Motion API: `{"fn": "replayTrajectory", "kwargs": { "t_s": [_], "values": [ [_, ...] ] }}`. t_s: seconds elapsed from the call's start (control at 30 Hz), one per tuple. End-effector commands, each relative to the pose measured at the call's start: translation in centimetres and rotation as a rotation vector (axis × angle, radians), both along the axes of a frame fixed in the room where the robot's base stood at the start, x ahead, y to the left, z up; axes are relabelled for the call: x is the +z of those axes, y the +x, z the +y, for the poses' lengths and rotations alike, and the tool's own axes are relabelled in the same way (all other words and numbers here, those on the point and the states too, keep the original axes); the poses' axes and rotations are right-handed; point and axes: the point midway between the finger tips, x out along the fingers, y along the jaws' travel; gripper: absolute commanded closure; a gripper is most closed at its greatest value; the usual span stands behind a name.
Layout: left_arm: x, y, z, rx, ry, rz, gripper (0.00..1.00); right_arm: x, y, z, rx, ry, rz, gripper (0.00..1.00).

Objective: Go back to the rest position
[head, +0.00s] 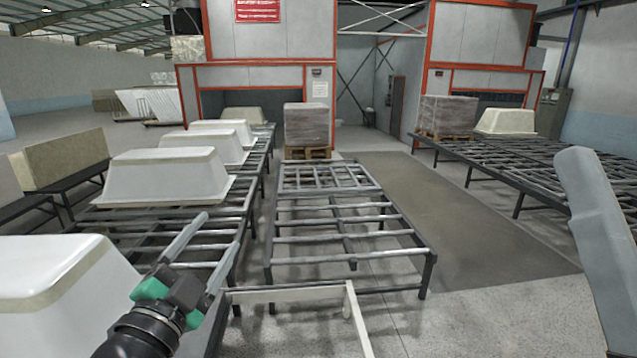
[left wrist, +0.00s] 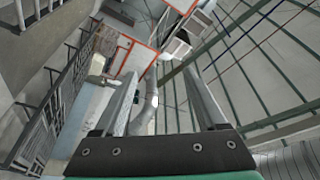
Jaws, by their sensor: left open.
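My left gripper (head: 222,228) is in the lower left of the head view, with two long grey fingers spread apart. It is open and empty, in front of the left rack (head: 240,195) of bathtub shells. In the left wrist view the fingers of the left gripper (left wrist: 162,72) point up towards the roof, with nothing between them. A white bathtub shell (head: 165,178) lies upside down beyond the gripper, and a nearer shell (head: 50,290) is left of it, partly cut off. A grey link of my right arm shows at the right edge; my right gripper is out of the picture.
More shells (head: 205,147) line the left rack. An empty middle rack (head: 345,235) stands ahead, with a wrapped pallet load (head: 305,125) behind it. A right rack (head: 530,165) has a shell (head: 505,121) at its far end. Open floor (head: 480,250) lies between the middle and right racks.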

Motion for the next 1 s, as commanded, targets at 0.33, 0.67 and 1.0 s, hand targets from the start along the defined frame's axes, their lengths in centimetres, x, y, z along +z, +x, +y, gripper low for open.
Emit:
{"fn": "replayTrajectory", "kwargs": {
  "t_s": [0.33, 0.67, 1.0],
  "values": [
    [17.2, -20.6, 1.2, -0.247, -0.653, -0.555, 0.26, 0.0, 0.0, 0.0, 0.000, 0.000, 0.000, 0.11],
    [17.4, -20.8, 1.5, -0.381, -0.907, -0.514, 0.26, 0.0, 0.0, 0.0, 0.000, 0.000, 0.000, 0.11],
    [17.4, -20.8, 1.5, -0.381, -0.907, -0.514, 0.26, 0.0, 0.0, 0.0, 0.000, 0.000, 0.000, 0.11]
  ]
}}
